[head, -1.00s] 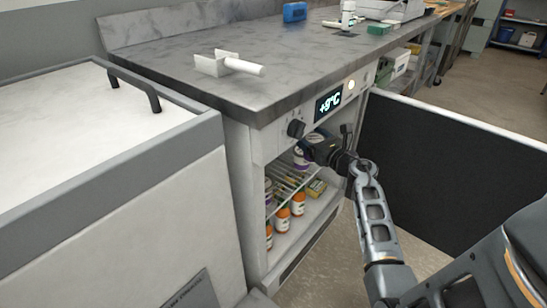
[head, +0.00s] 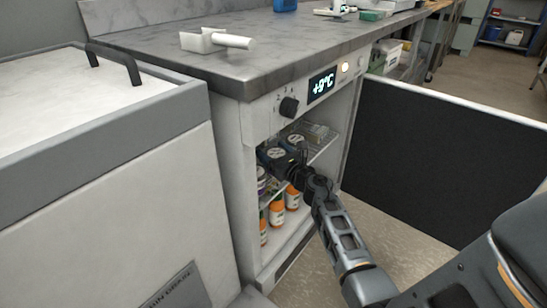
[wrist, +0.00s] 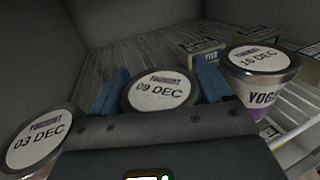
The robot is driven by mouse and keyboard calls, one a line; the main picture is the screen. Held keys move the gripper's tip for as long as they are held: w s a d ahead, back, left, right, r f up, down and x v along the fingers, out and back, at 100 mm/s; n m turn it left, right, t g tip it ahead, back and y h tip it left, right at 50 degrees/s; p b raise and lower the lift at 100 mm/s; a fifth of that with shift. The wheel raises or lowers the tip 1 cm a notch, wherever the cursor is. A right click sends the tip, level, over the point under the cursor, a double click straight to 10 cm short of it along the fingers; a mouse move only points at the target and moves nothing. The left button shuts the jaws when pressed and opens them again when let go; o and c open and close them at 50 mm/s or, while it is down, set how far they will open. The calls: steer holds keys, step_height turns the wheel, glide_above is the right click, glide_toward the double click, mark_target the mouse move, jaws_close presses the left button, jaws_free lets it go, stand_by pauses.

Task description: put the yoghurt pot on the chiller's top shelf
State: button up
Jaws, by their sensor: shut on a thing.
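My gripper (wrist: 163,88) is inside the open chiller, its two blue fingers shut on the sides of a yoghurt pot (wrist: 160,92) whose white lid reads 09 DEC. In the head view the held pot (head: 273,154) is upright at upper wire shelf level; I cannot tell whether its base touches the shelf. Another yoghurt pot (wrist: 38,138), lid 03 DEC, stands to the left. A third pot (wrist: 262,65), lid 16 DEC, stands to the right. The chiller's top shelf (wrist: 122,56) is a wire rack. The held pot's lower body is hidden.
Small boxes (wrist: 198,50) stand on the rack behind and right of the held pot. Orange bottles (head: 277,212) stand on the level below. The chiller door (head: 430,150) is open to the right. The worktop (head: 240,70) is above. Bare rack shows behind the held pot.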

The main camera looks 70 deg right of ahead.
steer(key=shift+r, duration=0.1)
steer(key=shift+f, duration=0.2)
steer(key=o, duration=0.9)
steer(key=shift+r, duration=0.2)
